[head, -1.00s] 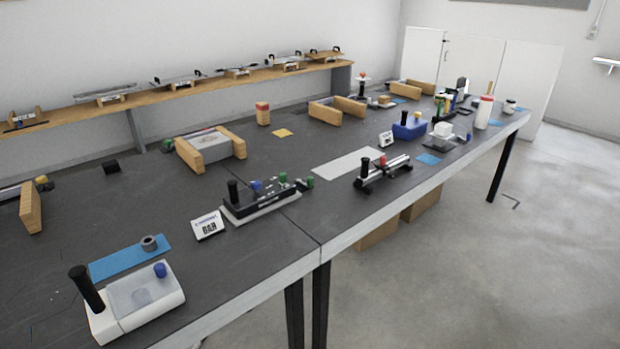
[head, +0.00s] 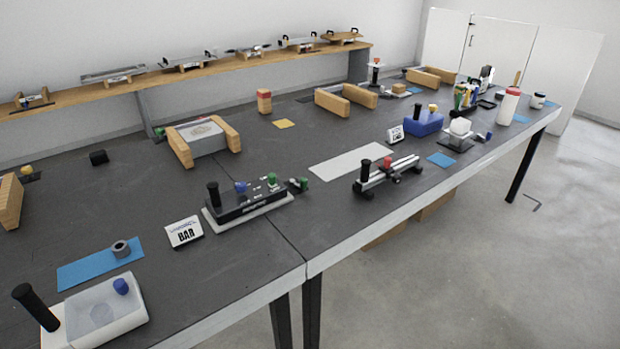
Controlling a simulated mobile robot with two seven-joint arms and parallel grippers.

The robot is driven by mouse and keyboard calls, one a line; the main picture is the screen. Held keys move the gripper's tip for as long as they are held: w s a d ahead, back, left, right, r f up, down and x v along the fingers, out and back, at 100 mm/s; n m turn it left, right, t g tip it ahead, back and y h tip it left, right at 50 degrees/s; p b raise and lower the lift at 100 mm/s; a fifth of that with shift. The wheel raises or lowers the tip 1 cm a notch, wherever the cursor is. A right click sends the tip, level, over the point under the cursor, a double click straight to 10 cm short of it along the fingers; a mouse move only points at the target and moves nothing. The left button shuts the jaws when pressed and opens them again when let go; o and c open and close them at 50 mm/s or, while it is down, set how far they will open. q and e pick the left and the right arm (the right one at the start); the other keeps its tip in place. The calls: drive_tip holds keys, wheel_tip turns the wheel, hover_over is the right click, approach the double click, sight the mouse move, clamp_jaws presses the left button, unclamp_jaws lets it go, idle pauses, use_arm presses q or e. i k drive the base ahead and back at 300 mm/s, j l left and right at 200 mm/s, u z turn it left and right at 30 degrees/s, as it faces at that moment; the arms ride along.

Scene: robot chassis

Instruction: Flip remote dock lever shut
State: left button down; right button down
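I cannot tell for sure which device is the remote dock. Several devices with levers or knobs stand along the dark workbench. A black panel device (head: 249,205) on a pale base has an upright black handle (head: 213,195), and blue and green knobs. A white box device (head: 103,313) at the lower left has a tilted black handle (head: 36,308) and a blue knob. A rail device (head: 386,177) right of centre has a black handle (head: 364,172) and a red knob. Neither of my grippers shows in the head view.
A white label card (head: 184,232) stands beside the black panel device. A blue mat (head: 90,270) carries a grey ring (head: 121,249). A white sheet (head: 350,160) lies at mid-bench. Wooden blocks, a blue bin (head: 423,124) and a white bottle (head: 508,106) stand farther back. Open floor lies at right.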

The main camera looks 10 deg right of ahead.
sight(304, 185)
drive_tip(key=i+l, duration=0.2)
drive_tip(key=l, duration=0.15)
drive_tip(key=i+l+u, duration=0.1)
drive_tip(key=i+l, duration=0.35)
drive_tip(key=l, duration=0.2)
drive_tip(key=i+l, duration=0.2)
drive_tip(key=l, duration=0.15)
drive_tip(key=i, duration=0.5)
drive_tip(key=j+u, duration=0.05)
